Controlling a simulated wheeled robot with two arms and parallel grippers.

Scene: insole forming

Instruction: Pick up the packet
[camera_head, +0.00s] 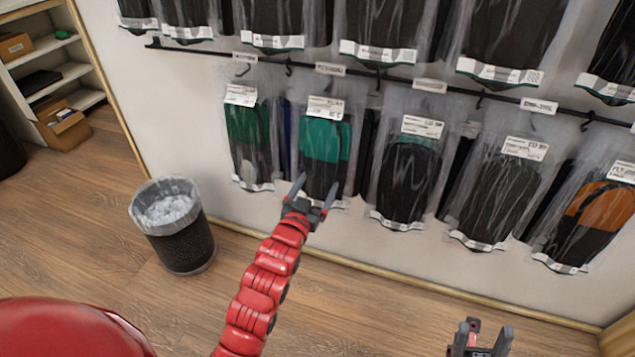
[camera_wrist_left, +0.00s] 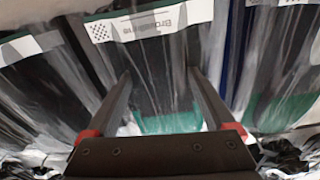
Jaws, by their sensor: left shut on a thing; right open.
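Clear packets with dark insoles hang in a row on the wall rail. One packet with a green and black insole (camera_head: 320,142) hangs left of the middle, with a white label at its top. My left gripper (camera_head: 315,186) is at its lower end, one finger on each side, and is shut on it. In the left wrist view the packet (camera_wrist_left: 158,75) shows between the fingers of the left gripper (camera_wrist_left: 160,75), with a white printed strip. My right gripper (camera_head: 482,326) is open and empty, low in the head view, away from the packets.
Another green packet (camera_head: 248,135) hangs close on the left, and a black one (camera_head: 405,178) on the right. More packets hang on a rail above. A mesh waste bin (camera_head: 180,240) stands on the wooden floor at left. Shelves (camera_head: 60,70) stand at far left.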

